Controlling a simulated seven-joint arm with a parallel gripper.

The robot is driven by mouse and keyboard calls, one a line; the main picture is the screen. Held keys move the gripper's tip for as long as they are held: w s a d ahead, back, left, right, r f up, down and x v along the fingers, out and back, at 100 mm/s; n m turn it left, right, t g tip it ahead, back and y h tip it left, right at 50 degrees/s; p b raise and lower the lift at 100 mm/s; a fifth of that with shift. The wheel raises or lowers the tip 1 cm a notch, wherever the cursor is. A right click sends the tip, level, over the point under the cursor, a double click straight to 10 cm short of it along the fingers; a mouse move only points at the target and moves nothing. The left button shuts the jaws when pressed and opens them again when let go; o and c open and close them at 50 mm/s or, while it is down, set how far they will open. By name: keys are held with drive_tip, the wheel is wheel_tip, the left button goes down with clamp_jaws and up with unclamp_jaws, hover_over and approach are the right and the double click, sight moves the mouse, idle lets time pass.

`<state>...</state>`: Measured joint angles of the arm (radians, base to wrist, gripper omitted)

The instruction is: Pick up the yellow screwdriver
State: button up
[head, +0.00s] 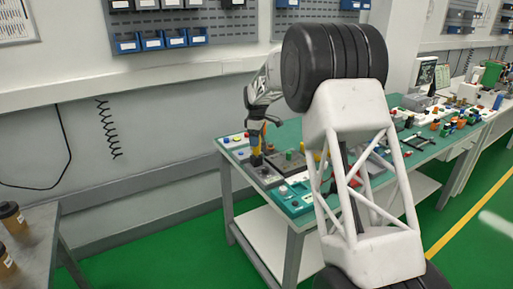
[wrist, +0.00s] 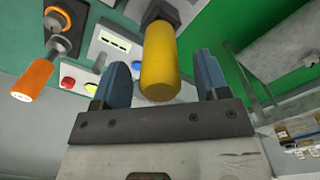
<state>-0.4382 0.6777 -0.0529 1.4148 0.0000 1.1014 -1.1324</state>
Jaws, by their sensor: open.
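The yellow screwdriver (wrist: 160,62) shows its thick rounded handle in the wrist view, with a dark part at its far end. In the head view the yellow screwdriver (head: 255,142) stands upright at a dark block near the left end of the green table. My gripper (wrist: 160,60) is open, with one blue finger on each side of the handle. A gap shows between the handle and each finger. In the head view my gripper (head: 257,118) is directly above and around the handle's top. The screwdriver's shaft is hidden.
A panel with red and yellow buttons (wrist: 78,86) sits close to the left finger. The green table (head: 290,133) carries several small parts. My arm hides some of its middle.

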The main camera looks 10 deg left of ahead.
idle(0.5)
drive_tip(key=c, duration=1)
drive_tip(key=shift+o, duration=0.2)
drive_tip(key=shift+r, duration=0.1)
drive_tip(key=shift+r, duration=4.95)
drive_tip(key=shift+w, duration=0.1)
drive_tip(key=w+d+f+m, duration=0.2)
drive_tip(key=w+d+m, duration=0.7)
drive_tip(key=w+d, duration=0.5)
drive_tip(key=shift+w+f, duration=0.15)
drive_tip(key=shift+f, duration=0.1)
